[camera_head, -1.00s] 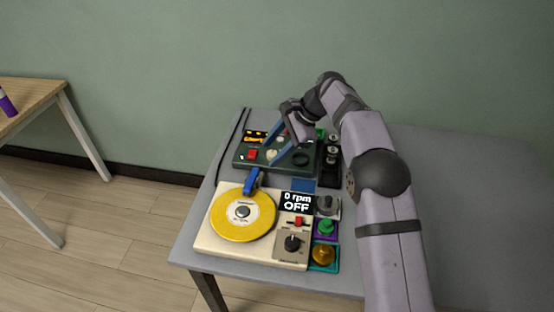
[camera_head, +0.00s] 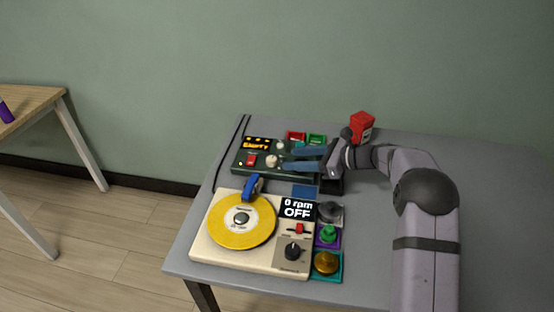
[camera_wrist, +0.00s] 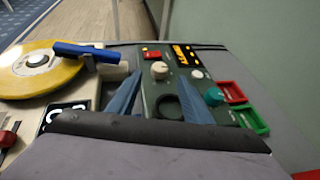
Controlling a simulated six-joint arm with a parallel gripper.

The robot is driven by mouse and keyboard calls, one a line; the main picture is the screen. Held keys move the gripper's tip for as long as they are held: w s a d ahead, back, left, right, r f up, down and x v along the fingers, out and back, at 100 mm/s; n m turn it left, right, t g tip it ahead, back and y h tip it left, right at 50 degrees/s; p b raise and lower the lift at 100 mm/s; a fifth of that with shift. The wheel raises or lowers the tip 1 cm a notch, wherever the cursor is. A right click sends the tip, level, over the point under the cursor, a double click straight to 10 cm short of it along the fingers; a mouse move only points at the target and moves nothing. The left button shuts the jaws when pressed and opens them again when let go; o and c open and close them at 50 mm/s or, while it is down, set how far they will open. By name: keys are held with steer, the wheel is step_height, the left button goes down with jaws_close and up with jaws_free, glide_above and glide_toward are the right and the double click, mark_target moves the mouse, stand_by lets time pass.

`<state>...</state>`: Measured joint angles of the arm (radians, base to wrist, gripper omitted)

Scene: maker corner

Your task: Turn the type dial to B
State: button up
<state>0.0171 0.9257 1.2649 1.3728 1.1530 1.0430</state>
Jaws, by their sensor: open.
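The dark green tester (camera_head: 240,165) stands at the back of the grey table, with a lit orange display (camera_head: 257,143) and a red switch (camera_head: 251,160). A cream knob (camera_head: 271,160) sits on its panel, probably the type dial; I cannot read its markings. It also shows in the wrist view (camera_wrist: 160,69), just beyond and between my two blue fingers. My gripper (camera_head: 284,159) is open and empty, reaching in low from the right. In the wrist view my gripper (camera_wrist: 161,76) straddles the line to the knob; contact cannot be told.
A small white knob (camera_wrist: 197,75), a teal knob (camera_wrist: 213,97) and a dark round well (camera_wrist: 168,107) are close by on the panel. Red (camera_head: 296,136) and green (camera_head: 316,139) trays stand behind. A cream turntable unit (camera_head: 205,250) is in front; a red box (camera_head: 361,122) stands at right.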

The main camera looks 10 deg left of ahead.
mark_target(273, 159)
steer(key=shift+p+x, duration=0.4)
steer(key=shift+x, duration=3.3)
steer(key=c, duration=1)
